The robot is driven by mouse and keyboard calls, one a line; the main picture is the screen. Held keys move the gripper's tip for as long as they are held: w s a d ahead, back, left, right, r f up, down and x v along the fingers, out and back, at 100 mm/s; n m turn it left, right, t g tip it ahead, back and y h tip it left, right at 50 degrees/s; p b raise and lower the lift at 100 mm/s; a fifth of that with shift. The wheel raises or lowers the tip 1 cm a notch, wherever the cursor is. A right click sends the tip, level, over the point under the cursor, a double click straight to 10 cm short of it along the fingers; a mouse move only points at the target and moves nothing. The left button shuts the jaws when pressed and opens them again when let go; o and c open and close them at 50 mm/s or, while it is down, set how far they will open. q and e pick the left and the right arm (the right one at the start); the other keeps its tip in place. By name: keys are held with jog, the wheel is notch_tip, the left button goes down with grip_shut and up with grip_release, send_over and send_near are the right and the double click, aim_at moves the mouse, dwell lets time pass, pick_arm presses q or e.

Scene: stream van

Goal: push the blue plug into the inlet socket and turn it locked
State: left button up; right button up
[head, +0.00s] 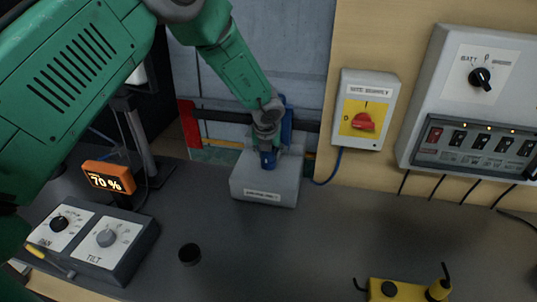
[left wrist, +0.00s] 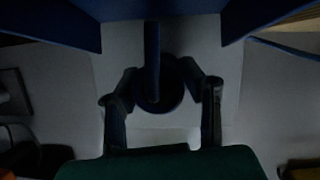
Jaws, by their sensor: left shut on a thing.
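The blue plug (head: 268,159) stands upright at the top of a grey box (head: 262,187) with a label on its front. The socket opening is hidden under the plug, so I cannot tell how deep it sits. My left gripper (head: 267,140) comes down from above and is shut on the plug. In the dark left wrist view the two fingers of my left gripper (left wrist: 164,92) flank the round dark plug (left wrist: 172,103), with the pale box top (left wrist: 160,132) beneath. My right gripper is not in view.
A wall switch box with a red knob (head: 366,121) is right of the grey box. A control panel (head: 480,90) is further right. A pan/tilt box (head: 94,240) and an orange display (head: 108,177) stand left. A yellow object (head: 405,290) lies in front. The middle counter is mostly clear.

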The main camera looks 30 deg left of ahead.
pick_arm(q)
jog(key=shift+n, duration=0.3)
jog(key=shift+n+y+b, duration=0.5)
jog(key=shift+n+b, duration=0.4)
jog(key=shift+n+g+b, duration=0.3)
jog(key=shift+n, duration=0.3)
jog(key=shift+n+y+b, duration=0.3)
jog(key=shift+n, duration=0.3)
jog(key=shift+n+g+b, duration=0.3)
jog(key=shift+n+g, duration=0.2)
jog(key=shift+n, duration=0.6)
jog(key=shift+y, duration=0.3)
jog(key=shift+n, duration=0.6)
jog(key=shift+r+n+g+b, duration=0.1)
jog(key=shift+n+g+b, duration=0.4)
jog(key=shift+n, duration=0.3)
